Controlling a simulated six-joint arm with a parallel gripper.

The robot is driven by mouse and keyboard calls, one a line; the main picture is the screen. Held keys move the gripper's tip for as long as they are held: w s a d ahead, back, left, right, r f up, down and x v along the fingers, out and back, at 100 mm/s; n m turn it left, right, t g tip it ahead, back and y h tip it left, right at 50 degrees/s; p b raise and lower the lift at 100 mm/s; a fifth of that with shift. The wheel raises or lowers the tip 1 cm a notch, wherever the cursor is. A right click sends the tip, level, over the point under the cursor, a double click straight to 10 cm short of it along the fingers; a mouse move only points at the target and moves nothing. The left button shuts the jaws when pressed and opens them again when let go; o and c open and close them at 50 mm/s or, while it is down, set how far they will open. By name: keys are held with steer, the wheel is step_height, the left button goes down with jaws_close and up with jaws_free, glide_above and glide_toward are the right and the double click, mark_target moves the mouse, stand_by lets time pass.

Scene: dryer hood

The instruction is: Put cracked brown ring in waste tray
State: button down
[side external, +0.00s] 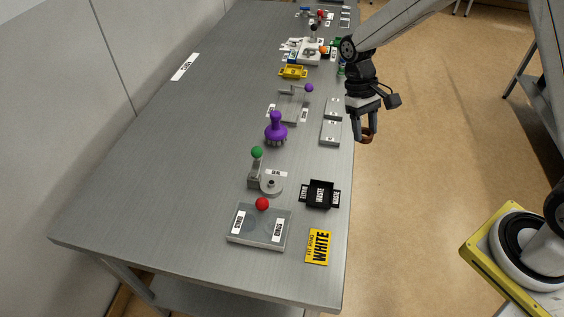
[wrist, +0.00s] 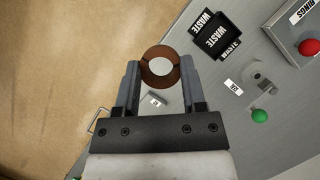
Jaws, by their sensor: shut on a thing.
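My gripper (side external: 366,130) is shut on a brown ring (wrist: 160,66), which sits between the fingertips in the wrist view. The ring shows dark lines at its sides in the wrist view. In the side view the ring (side external: 366,139) hangs at the fingertips, seen just past the table's right edge. The black waste tray (side external: 310,205) with white WASTE labels stands on the table near its right edge, nearer the camera than my gripper. The waste tray (wrist: 233,41) is up and to the right of the ring in the wrist view. The ring is apart from it.
A grey box (side external: 240,237) with a red knob and a yellow WHITE card (side external: 318,247) lie near the front. A green-knobbed device (side external: 257,165), a purple knobbed tool (side external: 276,130) and grey blocks (side external: 330,132) stand further back. The table's left side is largely clear.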

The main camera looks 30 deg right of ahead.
steer(key=s+a+m+y, duration=0.1)
steer(key=s+a+m, duration=0.3)
steer(key=s, duration=0.9)
steer(key=a, duration=0.3)
steer(key=shift+f, duration=0.4)
steer(key=shift+w+a, duration=0.1)
steer(key=shift+w, duration=0.05)
glide_above(321, 195)
steer(key=f, duration=0.8)
steer(key=shift+s+f, duration=0.2)
steer(key=shift+s, duration=0.2)
steer(key=shift+w+f, duration=0.4)
steer(key=shift+f, duration=0.05)
